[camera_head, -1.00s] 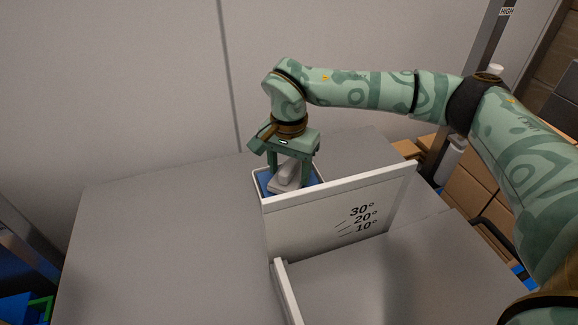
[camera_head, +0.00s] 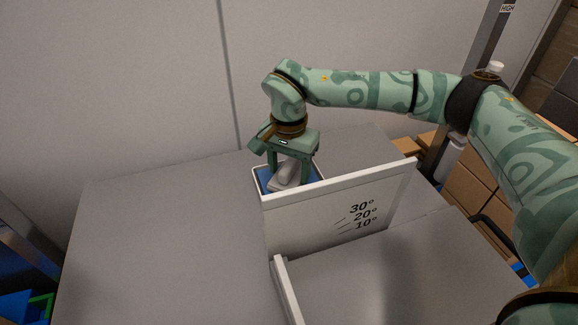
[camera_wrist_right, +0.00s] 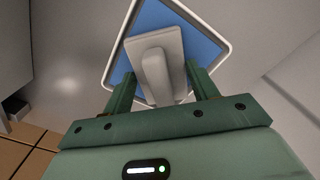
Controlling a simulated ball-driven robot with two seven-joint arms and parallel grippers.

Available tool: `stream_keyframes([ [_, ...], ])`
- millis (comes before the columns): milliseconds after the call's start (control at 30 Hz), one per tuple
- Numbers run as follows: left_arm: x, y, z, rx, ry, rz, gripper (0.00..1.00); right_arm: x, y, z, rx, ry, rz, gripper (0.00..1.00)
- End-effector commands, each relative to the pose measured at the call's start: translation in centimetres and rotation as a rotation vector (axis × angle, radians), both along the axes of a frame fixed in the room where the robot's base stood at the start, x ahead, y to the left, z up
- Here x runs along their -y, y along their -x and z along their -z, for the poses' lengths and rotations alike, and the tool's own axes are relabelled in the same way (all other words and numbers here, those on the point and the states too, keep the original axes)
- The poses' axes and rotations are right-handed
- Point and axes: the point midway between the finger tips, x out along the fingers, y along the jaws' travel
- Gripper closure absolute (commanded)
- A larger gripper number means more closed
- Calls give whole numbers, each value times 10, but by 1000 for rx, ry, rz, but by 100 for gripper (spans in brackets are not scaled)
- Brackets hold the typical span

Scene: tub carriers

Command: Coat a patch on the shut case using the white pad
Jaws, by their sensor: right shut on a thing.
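The white pad (camera_head: 286,176) is a flat block with a raised grip bar on its back; it also shows in the right wrist view (camera_wrist_right: 154,68). My right gripper (camera_head: 290,174) points down and is shut on the pad's grip. The pad is over a blue-floored tray with a white rim (camera_head: 257,182), also around it in the right wrist view (camera_wrist_right: 226,50). I cannot tell whether the pad touches the tray floor. I cannot make out a shut case for certain. My left gripper is not in view.
A white upright panel (camera_head: 310,222) marked 30°, 20° and 10° stands in front of the tray. A low white strip (camera_head: 286,291) runs forward from its left end. The grey table (camera_head: 165,235) is clear on the left. Brown boxes (camera_head: 474,188) stand beyond it at right.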

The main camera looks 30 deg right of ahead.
Motion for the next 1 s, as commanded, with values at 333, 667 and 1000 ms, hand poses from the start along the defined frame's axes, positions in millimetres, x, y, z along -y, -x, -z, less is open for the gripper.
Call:
stream_keyframes([
  [333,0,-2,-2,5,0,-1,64,0,0,0,0,0,0,60],
  [667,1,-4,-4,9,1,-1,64,0,0,1,-1,1,1,60],
  [1000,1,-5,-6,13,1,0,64,0,0,2,-1,1,0,60],
])
